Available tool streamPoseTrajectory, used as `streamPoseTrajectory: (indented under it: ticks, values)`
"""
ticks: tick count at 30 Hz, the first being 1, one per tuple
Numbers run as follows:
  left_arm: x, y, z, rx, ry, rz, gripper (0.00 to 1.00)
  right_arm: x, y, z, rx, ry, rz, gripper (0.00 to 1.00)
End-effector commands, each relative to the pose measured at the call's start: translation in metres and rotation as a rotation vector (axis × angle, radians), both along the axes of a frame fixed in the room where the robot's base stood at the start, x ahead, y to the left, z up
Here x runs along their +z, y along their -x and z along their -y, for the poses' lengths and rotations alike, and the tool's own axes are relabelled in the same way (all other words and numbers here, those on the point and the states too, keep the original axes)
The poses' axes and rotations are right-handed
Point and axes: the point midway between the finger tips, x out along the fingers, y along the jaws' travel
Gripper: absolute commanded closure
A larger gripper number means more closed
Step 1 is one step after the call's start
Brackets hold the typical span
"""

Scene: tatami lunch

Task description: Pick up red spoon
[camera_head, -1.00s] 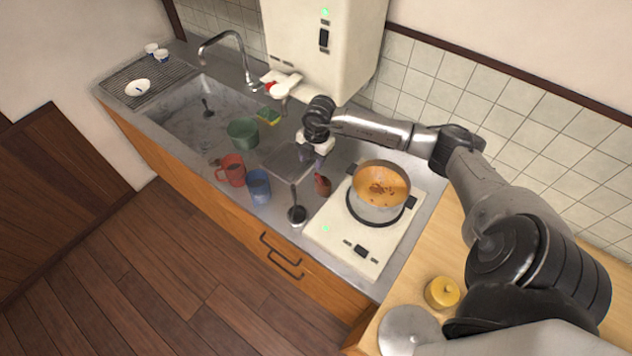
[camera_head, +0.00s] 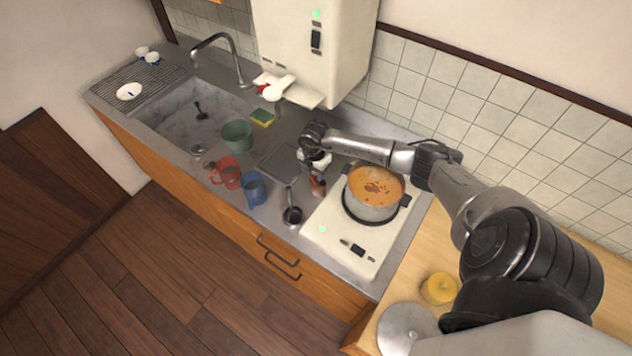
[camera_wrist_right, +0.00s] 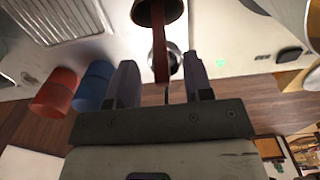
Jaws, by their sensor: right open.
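The red spoon shows in the right wrist view as a long red handle (camera_wrist_right: 159,48), running from a dark reddish-brown round part at the top edge. I cannot tell whether this round part is the spoon's bowl or a holder. In the head view a small red shape (camera_head: 318,188) stands beside the stove, partly hidden by my right gripper (camera_head: 315,168). In the wrist view my right gripper (camera_wrist_right: 158,64) is open, with the handle in view between its fingers. No contact is visible. My left gripper is not in view.
An orange-soup pot (camera_head: 373,192) sits on the white stove (camera_head: 345,235), close right of the gripper. A dark ladle (camera_head: 292,214) lies in front.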

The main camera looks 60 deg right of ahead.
Motion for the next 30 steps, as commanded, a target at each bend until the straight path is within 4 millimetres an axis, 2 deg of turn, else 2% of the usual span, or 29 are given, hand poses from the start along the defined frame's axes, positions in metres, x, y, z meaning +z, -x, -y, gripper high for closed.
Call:
streamPoseTrajectory:
  ticks: [6, 9, 19, 30]
  values:
    - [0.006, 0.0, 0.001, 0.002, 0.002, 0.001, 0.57, -0.028, 0.0, 0.0, -0.001, -0.003, -0.001, 0.53]
    - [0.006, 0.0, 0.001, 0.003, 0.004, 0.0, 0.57, -0.036, 0.0, 0.0, 0.0, -0.003, -0.001, 0.53]
    - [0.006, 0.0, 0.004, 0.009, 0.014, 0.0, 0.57, -0.039, 0.0, 0.0, 0.0, -0.001, 0.0, 0.54]
    - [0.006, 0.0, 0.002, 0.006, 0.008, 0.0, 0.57, -0.039, 0.0, 0.0, 0.0, -0.001, 0.0, 0.9]
